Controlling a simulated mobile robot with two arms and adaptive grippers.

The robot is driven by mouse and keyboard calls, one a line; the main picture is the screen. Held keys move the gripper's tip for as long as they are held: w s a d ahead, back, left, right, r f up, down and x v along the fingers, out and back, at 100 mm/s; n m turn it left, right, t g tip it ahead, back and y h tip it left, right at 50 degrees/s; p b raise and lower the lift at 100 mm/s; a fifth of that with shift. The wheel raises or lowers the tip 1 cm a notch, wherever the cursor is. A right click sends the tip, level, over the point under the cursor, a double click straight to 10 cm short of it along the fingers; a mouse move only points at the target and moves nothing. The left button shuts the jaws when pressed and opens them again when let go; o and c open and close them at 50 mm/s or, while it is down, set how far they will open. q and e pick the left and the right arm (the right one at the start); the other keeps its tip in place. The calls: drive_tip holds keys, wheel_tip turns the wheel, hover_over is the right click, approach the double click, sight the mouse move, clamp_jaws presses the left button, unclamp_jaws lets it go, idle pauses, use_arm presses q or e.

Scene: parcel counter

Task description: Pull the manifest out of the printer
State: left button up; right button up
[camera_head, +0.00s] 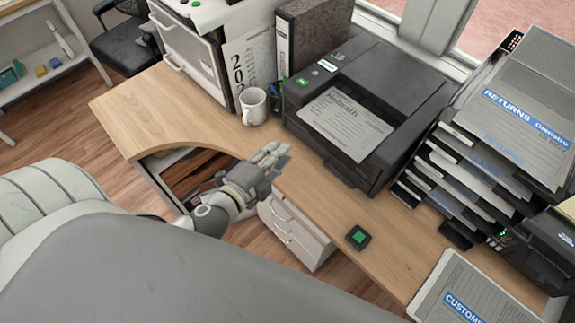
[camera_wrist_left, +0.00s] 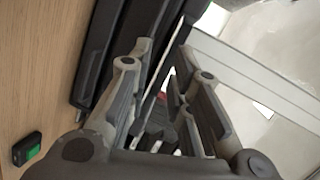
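The manifest (camera_head: 345,122), a white printed sheet, lies on top of the black printer (camera_head: 403,85) in the head view, in its output recess. My left gripper (camera_head: 271,157) is in front of the desk edge, to the lower left of the printer and apart from the manifest. In the left wrist view the fingers (camera_wrist_left: 160,55) stand apart, with a dark edge, likely the printer's, behind them. I see nothing held between them. The manifest cannot be made out clearly in that view. My right gripper is not in view.
A white mug (camera_head: 254,106) stands left of the printer, by a binder (camera_head: 312,45) and a calendar (camera_head: 250,62). A small green-buttoned device (camera_head: 358,237) lies on the desk (camera_head: 320,205). Stacked document trays (camera_head: 455,178) stand right of the printer. The desk's front strip is mostly clear.

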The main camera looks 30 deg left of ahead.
sight(326, 136)
use_arm(q)
drive_tip(key=shift+w+d+f+m+h+p, duration=0.1)
drive_tip(key=shift+w+d+m+h+p, duration=0.6)
drive_tip(key=shift+w+d, duration=0.8)
drive_tip(key=shift+w+d+f+m+h+p, duration=0.1)
drive_tip(key=shift+w+d+m+h+p, duration=0.4)
drive_tip(key=shift+w+d+m+p, duration=0.95)
drive_tip(key=shift+w+d+f+m+h+p, duration=0.2)
drive_tip(key=shift+w+d+h, duration=0.55)
drive_tip(key=shift+w, duration=1.3)
drive_tip(key=shift+d+r, duration=0.1)
drive_tip(key=shift+d, duration=0.05)
drive_tip(key=shift+g, duration=0.3)
clamp_jaws()
